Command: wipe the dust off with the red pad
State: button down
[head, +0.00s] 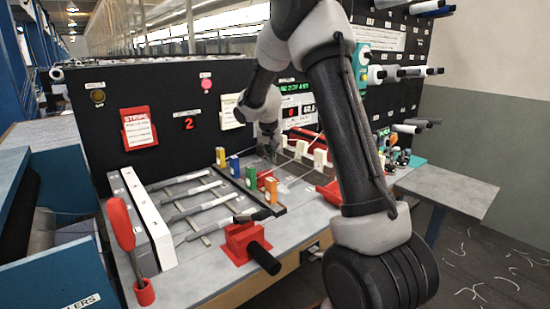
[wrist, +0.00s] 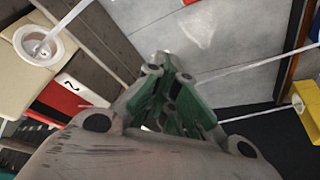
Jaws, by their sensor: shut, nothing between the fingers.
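My gripper (head: 268,155) is over the grey bench top, near the row of coloured blocks. In the wrist view my gripper (wrist: 168,85) is shut and empty, its fingertips together above the bench. A pale smudge of dust (wrist: 196,28) lies on the grey surface beyond the fingertips. A red piece (head: 328,190) lies on the bench, partly hidden behind my arm; I cannot tell whether it is the red pad. No other pad is clearly visible.
Yellow, blue, green and orange blocks (head: 250,176) stand on a black strip. Grey rods (head: 200,200) lie left of it. A red fixture with a black handle (head: 245,240) stands in front. A red-handled tool (head: 121,225) stands at left. A black panel (head: 160,90) rises behind.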

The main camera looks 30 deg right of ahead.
jog(key=shift+s+a+f, duration=0.1)
jog(key=shift+s+a, duration=0.15)
jog(key=shift+a, duration=1)
jog(key=shift+s+a+f, duration=0.1)
jog(key=shift+s+a, duration=0.15)
jog(key=shift+a, duration=0.95)
jog(key=shift+s+a+f, duration=0.1)
jog(key=shift+s+a, duration=0.15)
jog(key=shift+a, duration=1)
jog(key=shift+r, duration=0.1)
jog(key=shift+r, duration=3)
notch_tip(320, 180, up, 3)
jog(key=shift+f, duration=0.1)
